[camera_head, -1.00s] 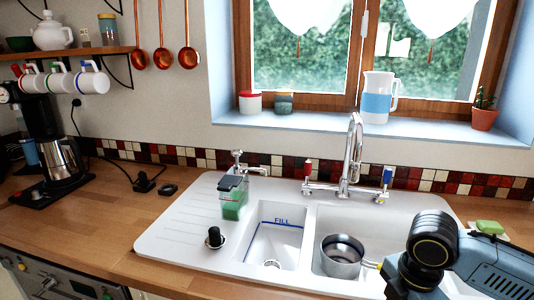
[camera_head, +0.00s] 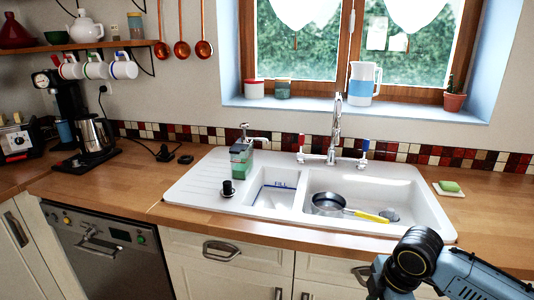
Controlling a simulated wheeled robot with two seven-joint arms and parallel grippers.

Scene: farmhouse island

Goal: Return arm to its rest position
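My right arm (camera_head: 440,268) comes in at the bottom right, in front of the counter's front edge. Its gripper is outside the picture, so its fingers do not show. My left arm and gripper are not in view. A metal pan (camera_head: 328,204) with a yellow handle (camera_head: 370,216) lies in the right basin of the white sink (camera_head: 200,190). My arm is apart from the pan.
The tap (camera_head: 336,130) stands behind the sink. A soap dispenser (camera_head: 241,158) and a black stopper (camera_head: 227,188) stand at its left. A green soap (camera_head: 450,187) lies on a dish at right. A coffee maker (camera_head: 70,120) and toaster (camera_head: 16,140) stand at left. Cabinets are below.

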